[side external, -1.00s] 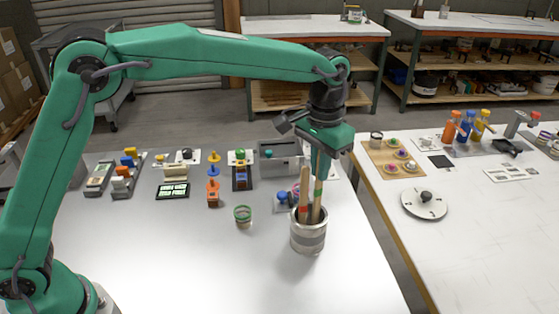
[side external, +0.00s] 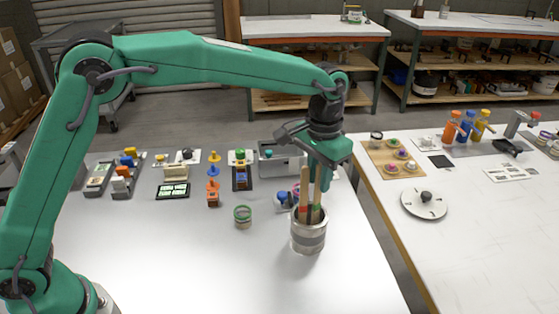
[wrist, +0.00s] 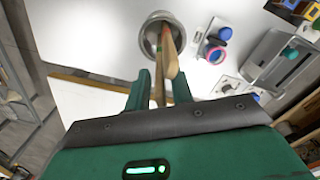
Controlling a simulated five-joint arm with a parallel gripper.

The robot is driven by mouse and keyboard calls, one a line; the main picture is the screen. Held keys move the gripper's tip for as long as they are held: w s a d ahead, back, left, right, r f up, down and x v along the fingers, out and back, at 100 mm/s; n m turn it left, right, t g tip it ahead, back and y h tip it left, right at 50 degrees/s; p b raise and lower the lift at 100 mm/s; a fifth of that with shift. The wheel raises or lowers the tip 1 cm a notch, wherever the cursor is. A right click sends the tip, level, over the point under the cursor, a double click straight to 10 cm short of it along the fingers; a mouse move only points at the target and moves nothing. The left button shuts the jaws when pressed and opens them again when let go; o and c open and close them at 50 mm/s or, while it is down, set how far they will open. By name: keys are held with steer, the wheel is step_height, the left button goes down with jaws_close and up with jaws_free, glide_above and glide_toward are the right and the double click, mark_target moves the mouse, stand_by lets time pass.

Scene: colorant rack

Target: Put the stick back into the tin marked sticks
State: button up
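The metal tin (side external: 309,238) stands upright on the white table, and its mouth (wrist: 149,40) shows in the wrist view. Two wooden sticks stand in it: one with a red band (side external: 303,190) on the left, and one with a green band (side external: 316,207) on the right. My gripper (side external: 320,184) is just above the tin at the sticks' upper ends. In the wrist view my gripper's fingers (wrist: 160,88) are apart, with a gap on each side of a stick (wrist: 158,94) between them. The sticks' lower ends are hidden in the tin. No marking on the tin is legible.
A small green-rimmed jar (side external: 243,216) stands left of the tin. A blue-knobbed item (side external: 283,198) is close behind the tin, and a grey box (side external: 281,158) stands farther back. The table front left of the tin is clear.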

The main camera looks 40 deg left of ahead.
steer(key=shift+o, duration=0.6)
steer(key=shift+r, duration=0.1)
step_height(320, 180, up, 7)
steer(key=shift+r, duration=0.3)
stand_by(0.5)
